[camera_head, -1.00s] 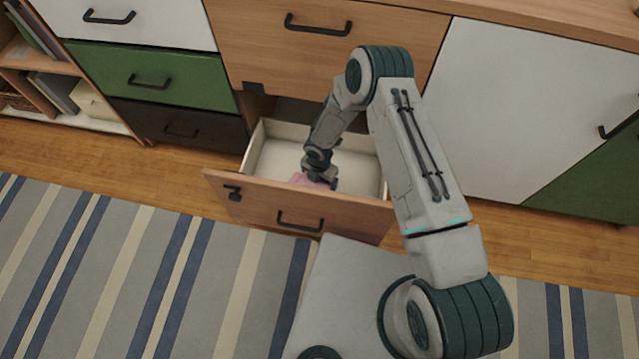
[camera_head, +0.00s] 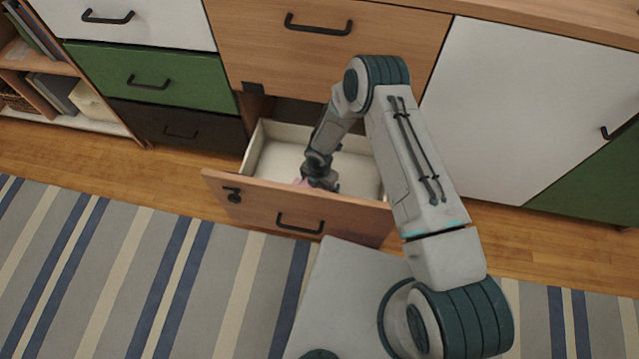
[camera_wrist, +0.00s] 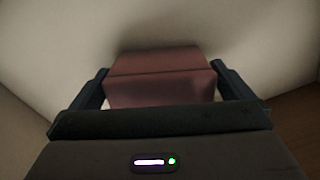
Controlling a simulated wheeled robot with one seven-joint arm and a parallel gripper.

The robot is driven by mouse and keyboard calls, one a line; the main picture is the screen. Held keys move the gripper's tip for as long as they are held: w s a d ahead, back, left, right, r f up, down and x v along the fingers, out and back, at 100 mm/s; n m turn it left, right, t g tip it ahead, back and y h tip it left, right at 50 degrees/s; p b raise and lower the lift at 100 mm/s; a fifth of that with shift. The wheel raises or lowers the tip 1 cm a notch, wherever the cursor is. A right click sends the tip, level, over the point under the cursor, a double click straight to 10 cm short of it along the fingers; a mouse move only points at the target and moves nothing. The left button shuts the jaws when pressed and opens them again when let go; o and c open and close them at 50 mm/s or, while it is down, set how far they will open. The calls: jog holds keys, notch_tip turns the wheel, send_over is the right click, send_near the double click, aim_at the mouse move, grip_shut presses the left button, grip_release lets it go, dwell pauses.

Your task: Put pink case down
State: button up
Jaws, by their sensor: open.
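The pink case (camera_wrist: 160,78) is between the two open fingers of my gripper (camera_wrist: 160,88) in the wrist view, close to the drawer's pale floor. Small gaps show between the case and the fingers. In the head view only a bit of the pink case (camera_head: 300,182) shows, because my gripper (camera_head: 318,184) covers most of it. My gripper is down inside the open drawer, near its front panel. Whether the case rests fully on the drawer floor is hard to tell.
The open drawer (camera_head: 275,152) has pale walls and a wooden front (camera_head: 345,221) with a dark handle. The drawer's back and right parts look empty. A striped rug (camera_head: 130,270) covers the floor in front.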

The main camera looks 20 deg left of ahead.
notch_tip(320, 180, up, 12)
jog(key=p, duration=0.3)
jog(key=shift+f, duration=0.2)
